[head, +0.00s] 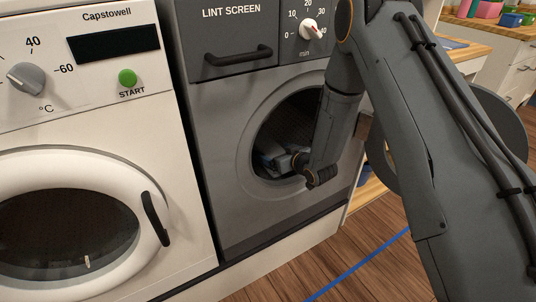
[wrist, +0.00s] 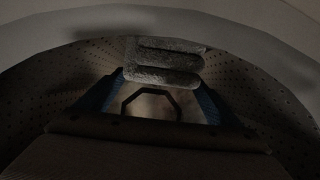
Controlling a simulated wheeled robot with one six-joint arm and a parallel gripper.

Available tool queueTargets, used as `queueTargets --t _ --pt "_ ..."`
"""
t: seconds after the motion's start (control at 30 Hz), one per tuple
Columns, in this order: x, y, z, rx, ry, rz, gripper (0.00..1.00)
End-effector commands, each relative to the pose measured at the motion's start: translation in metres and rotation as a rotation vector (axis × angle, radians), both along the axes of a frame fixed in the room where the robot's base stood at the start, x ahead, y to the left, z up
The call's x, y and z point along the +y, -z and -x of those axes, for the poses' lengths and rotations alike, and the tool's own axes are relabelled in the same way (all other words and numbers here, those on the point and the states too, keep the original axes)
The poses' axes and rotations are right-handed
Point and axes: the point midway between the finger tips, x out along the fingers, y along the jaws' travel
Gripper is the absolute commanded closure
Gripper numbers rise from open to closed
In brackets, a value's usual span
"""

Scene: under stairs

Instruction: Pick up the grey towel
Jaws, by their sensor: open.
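The grey towel (wrist: 163,52) shows in the wrist view as a dark, fuzzy, folded bundle inside the perforated drum (wrist: 60,85). My gripper (wrist: 159,80) is open, with its blue-sided fingers on either side of the towel's lower edge. I cannot tell whether the fingers touch it. In the head view my arm bends down into the grey dryer's round opening (head: 302,104), and my gripper (head: 268,158) is just inside the lower part of the drum. I cannot make out the towel apart from the gripper there.
The dryer's round door (head: 497,118) stands open at the right, behind my arm. A white washer (head: 187,238) with a closed door (head: 22,170) stands at the left. Wooden floor (head: 375,275) with a blue line lies in front.

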Motion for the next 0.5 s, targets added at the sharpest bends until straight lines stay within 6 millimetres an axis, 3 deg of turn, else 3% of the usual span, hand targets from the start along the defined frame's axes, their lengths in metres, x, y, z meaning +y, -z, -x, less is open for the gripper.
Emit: queueTargets --t 0.2,0.47,0.5 --pt "0.012 0.012 -0.019 0.000 0.001 0.000 0.12" --pt "0.013 0.012 -0.021 0.001 0.001 0.000 0.12" --pt "0.013 0.012 -0.020 0.001 0.001 0.000 0.18"
